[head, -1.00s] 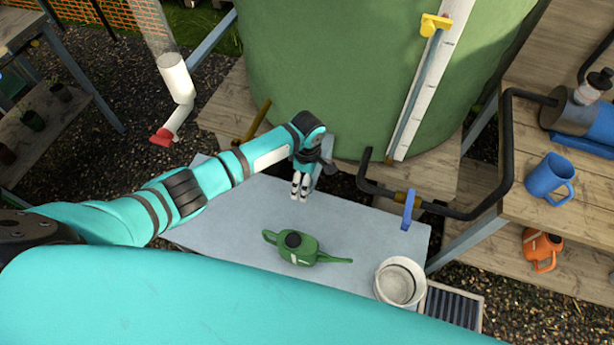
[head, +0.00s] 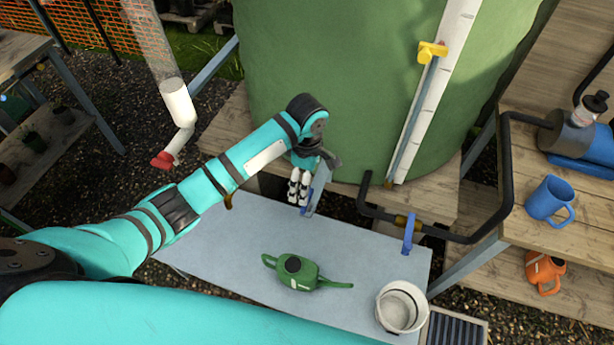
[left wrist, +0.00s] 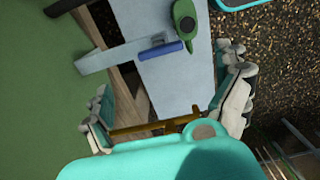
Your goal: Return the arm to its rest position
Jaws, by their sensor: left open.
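My left gripper (head: 299,188) hangs over the back edge of the grey table in the head view, in front of the green tank. It is open and empty. In the left wrist view its two fingers (left wrist: 172,108) stand wide apart, with a brown pipe with a rounded end (left wrist: 150,130) showing between them, farther off. My left arm (head: 215,180) stretches in from the left. My right gripper is not in view.
A green watering can (head: 298,272) and a white bucket (head: 402,307) stand on or by the grey table (head: 230,255). A black pipe with a blue-handled valve (head: 409,232) juts in at right. The green tank (head: 330,90) rises behind. A blue jug (head: 549,200) stands on the wooden bench.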

